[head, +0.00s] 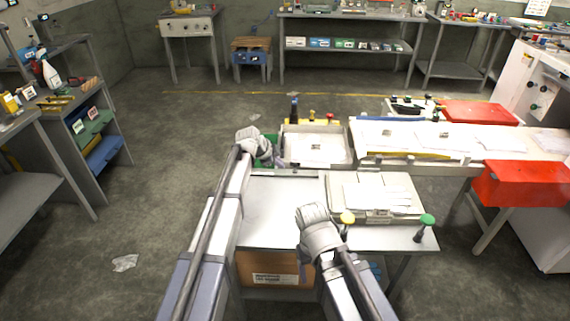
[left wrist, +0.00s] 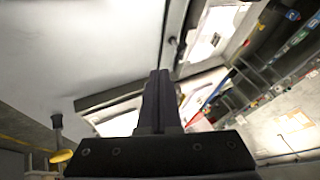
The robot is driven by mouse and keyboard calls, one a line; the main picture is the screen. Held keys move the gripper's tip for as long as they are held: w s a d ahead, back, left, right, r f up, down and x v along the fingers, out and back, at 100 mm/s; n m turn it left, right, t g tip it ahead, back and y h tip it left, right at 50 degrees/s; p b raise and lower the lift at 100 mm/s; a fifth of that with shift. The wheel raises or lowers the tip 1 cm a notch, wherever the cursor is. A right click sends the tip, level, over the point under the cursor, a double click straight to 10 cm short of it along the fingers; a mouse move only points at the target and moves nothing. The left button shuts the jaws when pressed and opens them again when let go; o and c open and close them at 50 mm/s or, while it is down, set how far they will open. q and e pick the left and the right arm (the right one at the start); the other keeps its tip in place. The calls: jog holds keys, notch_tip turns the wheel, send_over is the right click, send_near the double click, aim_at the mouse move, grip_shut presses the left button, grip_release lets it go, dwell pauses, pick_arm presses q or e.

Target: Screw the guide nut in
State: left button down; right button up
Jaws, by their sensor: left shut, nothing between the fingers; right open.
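I cannot tell for sure which part is the guide nut. A yellow knob (left wrist: 61,156) also shows at lower left in the left wrist view. My left gripper (head: 262,152) is at the table's far left corner, beside a white tray (head: 318,148); its fingers (left wrist: 160,90) are shut and empty. My right gripper (head: 312,218) is over the near table edge, left of the yellow knob; its fingertips are hard to see.
The grey tabletop (head: 285,200) is bare between my grippers. A long bench (head: 465,140) with red bins (head: 525,183) extends to the right. A cardboard box (head: 270,268) sits below the table. A shelf (head: 70,140) stands at the left, with open floor between.

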pick_arm(q)
jog(key=b, duration=0.8)
send_near(295, 168)
jog(key=f, duration=0.1)
jog(key=s+d+f, duration=0.1)
jog(key=f, duration=0.2)
jog(key=shift+s+d+f, duration=0.3)
jog(key=shift+s, duration=0.05)
jog(key=w, duration=0.3)
jog(key=shift+r+p, duration=0.3)
jog(key=shift+r, duration=0.05)
jog(key=shift+w, duration=0.45)
jog(key=shift+a, duration=0.1)
